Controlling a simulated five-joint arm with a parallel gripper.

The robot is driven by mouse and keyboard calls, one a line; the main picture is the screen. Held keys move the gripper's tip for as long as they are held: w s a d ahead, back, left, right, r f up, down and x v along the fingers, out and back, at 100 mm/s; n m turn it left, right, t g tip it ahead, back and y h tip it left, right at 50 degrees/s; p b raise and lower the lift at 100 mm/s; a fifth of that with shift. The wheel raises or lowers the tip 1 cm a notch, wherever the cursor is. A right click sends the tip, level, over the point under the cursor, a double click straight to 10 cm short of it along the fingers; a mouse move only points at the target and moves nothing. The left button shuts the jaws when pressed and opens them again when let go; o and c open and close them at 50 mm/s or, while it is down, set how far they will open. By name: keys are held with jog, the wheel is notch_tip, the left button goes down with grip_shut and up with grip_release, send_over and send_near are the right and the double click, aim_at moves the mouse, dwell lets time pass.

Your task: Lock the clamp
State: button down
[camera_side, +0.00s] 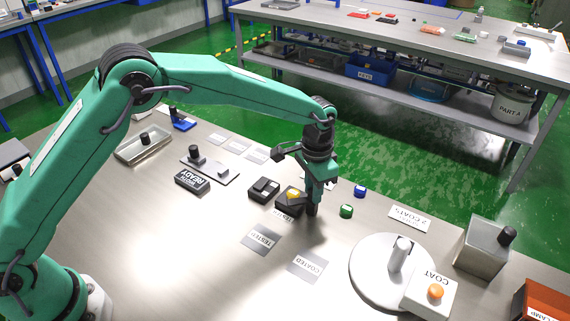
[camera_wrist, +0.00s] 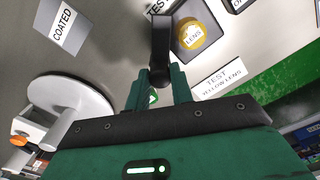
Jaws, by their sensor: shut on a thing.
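My gripper (camera_side: 312,198) points down at the right side of a dark box with a yellow disc (camera_side: 292,196) on the bench. In the wrist view my gripper's green fingers (camera_wrist: 160,80) are shut on a black lever-like piece (camera_wrist: 161,38), which stretches up the picture beside the dark box. The yellow disc, marked LENS, sits in the box in the wrist view (camera_wrist: 192,34). I take the black piece to be the clamp lever, but its joint to the box is hidden, so whether it is locked cannot be told.
A second dark box (camera_side: 264,189) stands just left. Green (camera_side: 346,211) and blue (camera_side: 361,190) small blocks lie right of my gripper. A white turntable (camera_side: 372,285), a COAT block (camera_side: 432,298) and a metal tank (camera_side: 482,248) stand further right. Flat labels lie in front.

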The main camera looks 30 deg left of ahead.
jog(key=m, duration=0.4)
jog(key=shift+m, duration=0.3)
jog(key=m, duration=0.4)
jog(key=shift+r, duration=0.1)
jog(key=c, duration=1.2)
grip_release()
jog(key=shift+r, duration=3.85)
